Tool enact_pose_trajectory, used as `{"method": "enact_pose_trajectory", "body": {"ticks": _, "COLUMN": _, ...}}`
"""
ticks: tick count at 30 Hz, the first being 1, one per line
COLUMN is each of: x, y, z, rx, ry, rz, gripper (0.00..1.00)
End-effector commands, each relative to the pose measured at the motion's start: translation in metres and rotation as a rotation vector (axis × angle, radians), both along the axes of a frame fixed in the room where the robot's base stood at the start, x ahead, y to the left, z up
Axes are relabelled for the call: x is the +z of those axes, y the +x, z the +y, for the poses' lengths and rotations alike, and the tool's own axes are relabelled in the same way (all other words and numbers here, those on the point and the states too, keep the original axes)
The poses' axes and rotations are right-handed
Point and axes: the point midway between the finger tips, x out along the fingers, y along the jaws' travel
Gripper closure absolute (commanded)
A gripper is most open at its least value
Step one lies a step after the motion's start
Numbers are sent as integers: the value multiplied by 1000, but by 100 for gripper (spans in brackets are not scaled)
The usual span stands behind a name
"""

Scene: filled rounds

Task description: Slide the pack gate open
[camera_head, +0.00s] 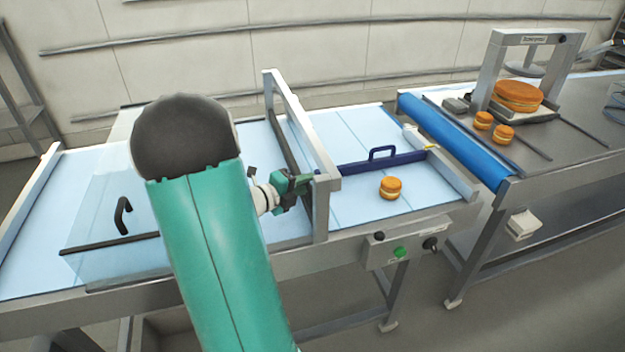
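The pack gate appears to be the dark blue bar (360,167) lying across the light blue belt, with a raised dark blue loop handle (382,152) on top. Its left end is at the grey arch and its right end near the belt's far-right side rail. My gripper (308,180) is small in view, at the near post of the arch, left of the bar and its handle. It looks apart from the handle. Its fingers are too small and partly hidden to tell whether they are open. My green arm hides part of the belt.
A grey arch (322,205) spans the belt beside my gripper. A clear cover (95,225) with a black handle (121,216) is at left. An orange filled round (390,188) lies on the belt. A control box (405,243) hangs in front. A second table at right holds more rounds.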

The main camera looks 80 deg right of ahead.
Motion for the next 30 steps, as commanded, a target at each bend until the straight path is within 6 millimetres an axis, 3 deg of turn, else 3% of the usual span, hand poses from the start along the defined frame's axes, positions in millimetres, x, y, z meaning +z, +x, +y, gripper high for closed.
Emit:
{"method": "enact_pose_trajectory", "body": {"ticks": 6, "x": -5, "y": -15, "z": -21, "rx": -1, "ry": 0, "rz": 0, "gripper": 77}}
{"method": "enact_pose_trajectory", "body": {"ticks": 15, "x": -5, "y": -16, "z": -26, "rx": 1, "ry": 1, "rz": -1, "gripper": 77}}
{"method": "enact_pose_trajectory", "body": {"ticks": 19, "x": -5, "y": -15, "z": -27, "rx": 2, "ry": 0, "rz": -1, "gripper": 100}}
{"method": "enact_pose_trajectory", "body": {"ticks": 26, "x": -2, "y": -15, "z": -27, "rx": 2, "ry": -1, "rz": -1, "gripper": 100}}
{"method": "enact_pose_trajectory", "body": {"ticks": 30, "x": 17, "y": -15, "z": -27, "rx": 1, "ry": -7, "rz": -3, "gripper": 100}}
